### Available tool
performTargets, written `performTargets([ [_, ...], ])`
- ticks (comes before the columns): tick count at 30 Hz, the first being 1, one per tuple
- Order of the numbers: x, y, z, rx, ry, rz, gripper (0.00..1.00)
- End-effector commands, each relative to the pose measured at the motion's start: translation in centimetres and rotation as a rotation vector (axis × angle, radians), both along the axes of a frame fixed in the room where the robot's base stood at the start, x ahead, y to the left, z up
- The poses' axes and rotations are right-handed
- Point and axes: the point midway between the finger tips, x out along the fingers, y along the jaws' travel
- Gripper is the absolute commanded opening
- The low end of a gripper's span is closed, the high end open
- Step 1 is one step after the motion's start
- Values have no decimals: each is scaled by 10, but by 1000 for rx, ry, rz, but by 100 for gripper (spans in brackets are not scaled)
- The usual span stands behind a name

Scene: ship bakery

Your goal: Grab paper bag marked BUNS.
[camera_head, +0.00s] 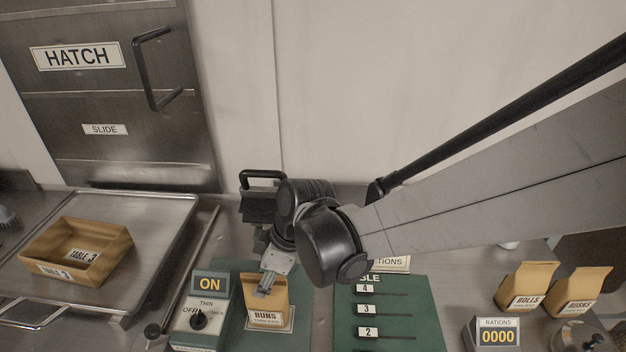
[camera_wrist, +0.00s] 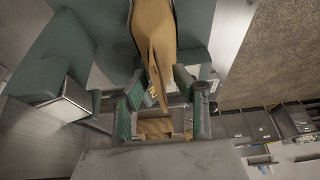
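The brown paper bag marked BUNS (camera_head: 266,314) stands upright on a pale-edged square of the green unit, beside the ON display. My gripper (camera_head: 266,284) is at the bag's top, and its fingers and wrist cover part of that top in the head view. In the wrist view, a brown bag (camera_wrist: 157,38) reaches down toward the space between the fingers of my gripper (camera_wrist: 163,106). The green-padded fingers stand apart with visible gaps around the bag's narrow edge. I see no clear contact with the bag.
The ON display (camera_head: 210,284) and a dial panel (camera_head: 198,319) stand close left of the bag. A numbered green board (camera_head: 395,325) lies to the right. Bags marked ROLLS (camera_head: 527,285) and RUSKS (camera_head: 580,290) stand far right. A TABLE 3 box (camera_head: 108,243) sits on a metal tray (camera_head: 163,222).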

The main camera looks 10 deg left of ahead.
Motion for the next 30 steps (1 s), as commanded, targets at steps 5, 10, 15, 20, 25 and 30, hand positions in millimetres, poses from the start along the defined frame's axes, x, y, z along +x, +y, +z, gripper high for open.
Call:
performTargets([
  [5,0,0,0,0,0,0,15],
  [10,0,0,0,0,0,0,0],
  [15,0,0,0,0,0,0,0],
  [20,0,0,0,0,0,0,0],
  [25,0,0,1,0,0,0,0],
  [30,0,0,4,0,0,0,0],
])
